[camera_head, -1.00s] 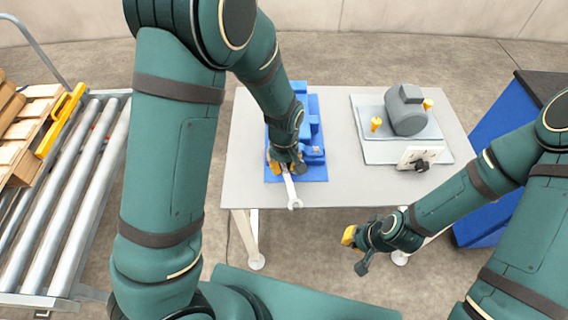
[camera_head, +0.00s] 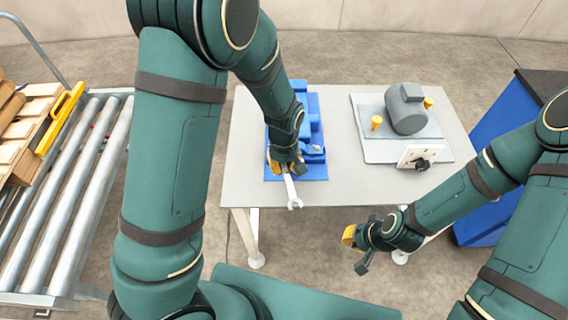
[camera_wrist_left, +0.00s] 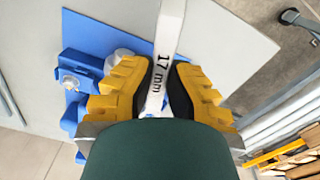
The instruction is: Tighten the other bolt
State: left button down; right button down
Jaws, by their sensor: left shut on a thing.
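My left gripper (camera_head: 285,166) is shut on a pale wrench (camera_head: 292,192) over the blue fixture (camera_head: 312,172). In the left wrist view the yellow fingers (camera_wrist_left: 160,88) close on the wrench (camera_wrist_left: 170,35), marked "17 mm". One wrench end points toward the table's front edge; the other is hidden. Two yellow bolts, a near one (camera_head: 376,123) and a far one (camera_head: 428,103), stand upright at the grey motor (camera_head: 406,110) on its base plate (camera_head: 378,150). The wrench is well apart from both. My right gripper (camera_head: 354,250) is open and empty in front of the table.
The light table (camera_head: 340,187) has a bare strip between fixture and motor plate. A white panel with a dark knob (camera_head: 420,160) stands at the plate's front. A roller conveyor (camera_head: 85,190) is at left, a blue cabinet (camera_head: 505,120) at right.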

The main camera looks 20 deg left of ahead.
pick_arm(q)
jog(key=shift+f+b, duration=0.4)
jog(key=shift+f, duration=0.25)
dwell(0.3)
dwell(0.5)
jog(key=shift+s+a+m, duration=0.25)
jog(key=shift+a+m, duration=0.3)
jog(key=shift+m, duration=0.15)
jog(key=shift+s+a+m, duration=0.25)
jog(key=shift+a+m, duration=0.25)
jog(key=shift+m, duration=0.2)
jog(key=shift+s+a+m, duration=0.15)
jog(key=shift+a+m, duration=0.6)
jog(key=shift+m, duration=0.1)
jog(key=shift+s+a+m, duration=0.1)
jog(key=shift+a+m, duration=0.65)
jog(key=shift+m, duration=0.1)
jog(key=shift+w+a+m, duration=0.15)
jog(key=shift+a+m, duration=1.15)
jog(key=shift+m, duration=0.1)
jog(key=shift+w+a+m+p, duration=0.3)
jog(key=shift+a+m, duration=0.4)
jog(key=shift+m, duration=0.2)
jog(key=shift+w+a+m+p, duration=0.2)
jog(key=shift+w+a+m, duration=0.1)
jog(key=shift+a+m, duration=0.5)
jog(key=shift+d+r, duration=0.15)
jog(key=shift+r, duration=0.05)
jog(key=shift+r+p, duration=1.25)
jog(key=shift+r, duration=0.35)
